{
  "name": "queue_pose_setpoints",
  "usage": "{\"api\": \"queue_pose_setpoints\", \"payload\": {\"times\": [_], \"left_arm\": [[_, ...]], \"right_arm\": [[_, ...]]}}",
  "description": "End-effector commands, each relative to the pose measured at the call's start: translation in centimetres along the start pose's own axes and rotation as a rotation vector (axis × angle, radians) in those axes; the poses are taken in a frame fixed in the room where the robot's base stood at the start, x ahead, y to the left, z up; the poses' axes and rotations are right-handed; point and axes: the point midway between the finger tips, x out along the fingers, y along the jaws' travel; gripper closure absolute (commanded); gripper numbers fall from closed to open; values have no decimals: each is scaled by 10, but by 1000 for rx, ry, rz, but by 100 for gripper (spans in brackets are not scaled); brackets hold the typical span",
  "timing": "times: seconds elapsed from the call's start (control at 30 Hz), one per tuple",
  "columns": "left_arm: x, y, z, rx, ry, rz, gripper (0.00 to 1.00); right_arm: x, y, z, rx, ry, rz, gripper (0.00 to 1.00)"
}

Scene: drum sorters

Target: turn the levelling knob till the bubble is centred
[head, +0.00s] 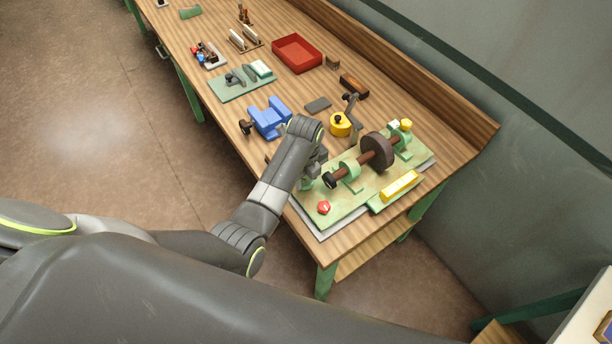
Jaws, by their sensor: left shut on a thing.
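The machine on the green base plate (350,211) stands at the near right end of the bench. It carries a dark drum (377,151) on a shaft between green supports. A yellow level (400,185) lies along the plate's right front edge; its bubble is too small to read. My left gripper (309,180) points down at the plate's left edge, shut on what seems to be the levelling knob, which the jaws and arm mostly hide. A red knob (324,207) sits on the plate just in front of the gripper, apart from it. My right gripper is not in view.
Left of the gripper stands a blue vise (269,118). Behind it are a yellow round device with a crank (341,124), a dark grey block (318,105) and a red tray (297,53). The bench (447,133) ends just right of the plate.

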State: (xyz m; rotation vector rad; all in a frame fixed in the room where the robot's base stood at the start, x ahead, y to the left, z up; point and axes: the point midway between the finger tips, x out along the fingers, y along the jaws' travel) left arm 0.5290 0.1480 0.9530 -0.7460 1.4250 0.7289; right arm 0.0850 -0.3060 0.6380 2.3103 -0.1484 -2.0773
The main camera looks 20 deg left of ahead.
Motion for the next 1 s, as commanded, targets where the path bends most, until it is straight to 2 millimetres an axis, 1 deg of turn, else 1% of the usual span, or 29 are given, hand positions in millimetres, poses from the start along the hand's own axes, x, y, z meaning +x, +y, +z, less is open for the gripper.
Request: {"api": "queue_pose_setpoints", "payload": {"times": [0.5, 0.53, 0.67, 0.7, 1.0], "left_arm": [[0, 0, 1, 19, -2, 0, 83], [0, 0, 1, 19, -2, 0, 57], [0, 0, 1, 18, -2, 0, 40], [0, 0, 1, 18, -1, 0, 38], [-2, -2, 1, 18, -1, 0, 38]], "right_arm": [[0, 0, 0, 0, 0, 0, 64], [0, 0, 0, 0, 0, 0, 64], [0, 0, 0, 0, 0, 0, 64], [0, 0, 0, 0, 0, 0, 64], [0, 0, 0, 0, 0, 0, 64]]}}
